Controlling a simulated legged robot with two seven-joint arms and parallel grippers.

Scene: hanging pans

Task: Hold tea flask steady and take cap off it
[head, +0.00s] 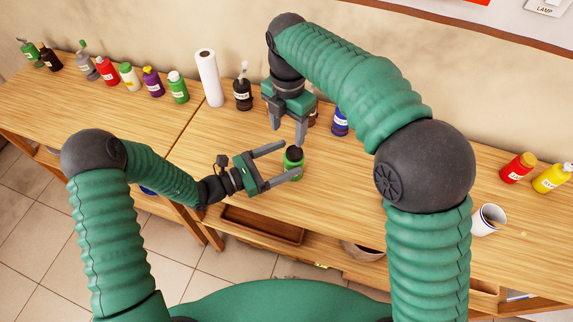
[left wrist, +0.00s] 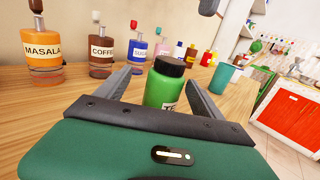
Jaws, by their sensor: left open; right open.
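The tea flask (head: 293,168) is a short green bottle with a black cap (head: 294,153), upright on the wooden table. In the left wrist view the flask (left wrist: 162,92) stands between the fingers of my left gripper (left wrist: 158,84), with its label partly hidden by the gripper body. My left gripper (head: 284,161) is open, low over the table, its fingers on either side of the flask. My right gripper (head: 287,135) is open and empty, pointing down above and just behind the flask. Whether any finger touches the flask I cannot tell.
A row of bottles (head: 107,71) and a paper roll (head: 208,78) stand along the wall at left. A white cup (head: 488,220) is at right. The table around the flask is clear.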

